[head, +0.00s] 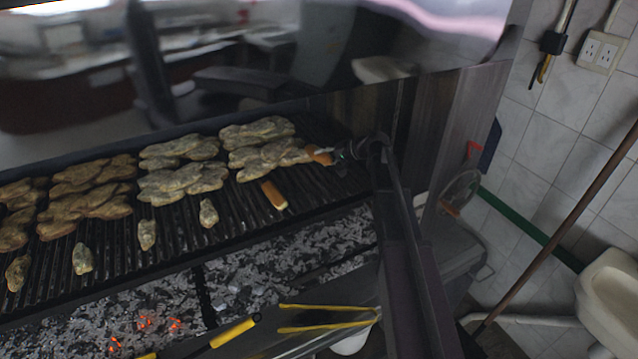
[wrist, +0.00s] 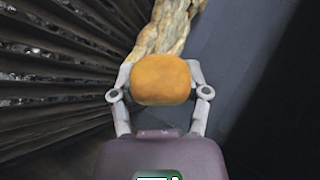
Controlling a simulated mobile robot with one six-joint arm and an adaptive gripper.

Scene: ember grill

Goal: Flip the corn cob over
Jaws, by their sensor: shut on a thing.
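An orange, blunt-ended piece (wrist: 161,79), which looks like the corn cob, sits between the two fingers of my gripper (wrist: 160,85) in the wrist view. The fingers press on its two sides. In the head view, this orange piece (head: 319,155) shows at the tip of my gripper (head: 331,155), at the right end of the grill, beside the pale lumpy meat. Its far part is hidden in the wrist view. A similar orange-brown cylinder (head: 273,195) lies apart on the grill bars, nearer the front. Kernels are too small to make out on either.
Several lumpy meat pieces (head: 182,179) cover the grill grate (head: 178,215). Ash and embers (head: 300,245) lie below in front. Yellow-handled tongs (head: 325,307) rest at the front edge. A dark wall stands close behind and right of my gripper. Bare bars lie around the loose cylinder.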

